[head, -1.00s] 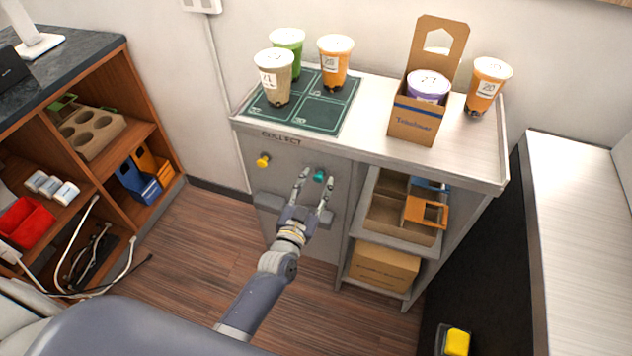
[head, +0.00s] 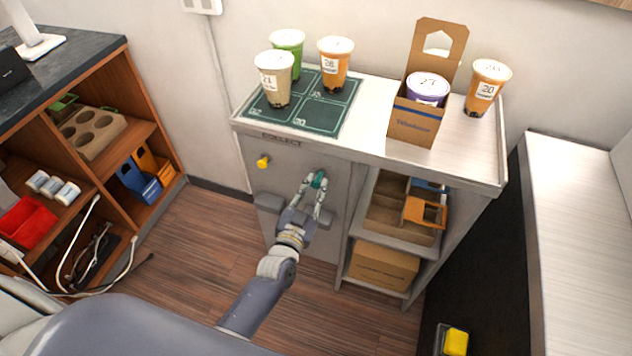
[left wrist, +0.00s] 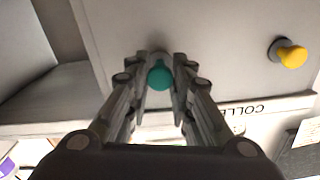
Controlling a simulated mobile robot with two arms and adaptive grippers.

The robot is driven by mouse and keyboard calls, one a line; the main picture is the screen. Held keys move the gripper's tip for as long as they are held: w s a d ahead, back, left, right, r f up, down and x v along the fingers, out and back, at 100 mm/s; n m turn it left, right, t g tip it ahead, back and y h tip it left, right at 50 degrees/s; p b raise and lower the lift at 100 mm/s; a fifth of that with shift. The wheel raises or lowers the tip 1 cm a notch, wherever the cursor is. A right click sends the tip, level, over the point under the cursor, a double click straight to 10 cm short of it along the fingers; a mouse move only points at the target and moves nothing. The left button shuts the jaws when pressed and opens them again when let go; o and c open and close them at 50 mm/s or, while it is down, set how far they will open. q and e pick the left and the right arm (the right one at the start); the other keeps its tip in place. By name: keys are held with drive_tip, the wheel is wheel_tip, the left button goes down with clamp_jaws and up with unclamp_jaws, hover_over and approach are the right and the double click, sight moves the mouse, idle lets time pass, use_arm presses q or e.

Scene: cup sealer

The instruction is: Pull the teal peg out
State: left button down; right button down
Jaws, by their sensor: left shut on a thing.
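The teal peg (head: 319,179) sticks out of the grey front panel of the cabinet, below the counter edge. It also shows in the left wrist view (left wrist: 160,75), between the two fingers. My left gripper (head: 314,182) is at the peg with a fingertip on each side, shut on it. The gripper shows in the left wrist view too (left wrist: 160,84). The peg's base at the panel is partly hidden by the fingers. My right gripper is not in view.
A yellow peg (head: 263,162) is on the same panel to the left. Cups stand on the green mat (head: 318,119) above. A cardboard carrier (head: 413,127) with a purple cup and an orange cup (head: 487,88) stand at right. Open shelves (head: 392,237) adjoin the panel.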

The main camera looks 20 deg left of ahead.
use_arm(q)
drive_tip(key=s+p, duration=0.1)
drive_tip(key=s, duration=0.3)
drive_tip(key=shift+s+r, duration=0.1)
drive_tip(key=shift+s, duration=0.25)
drive_tip(key=shift+w+f, duration=0.1)
drive_tip(key=shift+f, duration=0.1)
drive_tip(key=c, duration=1.4)
unclamp_jaws()
drive_tip(key=shift+o, duration=0.2)
drive_tip(key=s, duration=1.2)
drive_tip(key=shift+s+a, duration=0.2)
drive_tip(key=shift+a, duration=0.05)
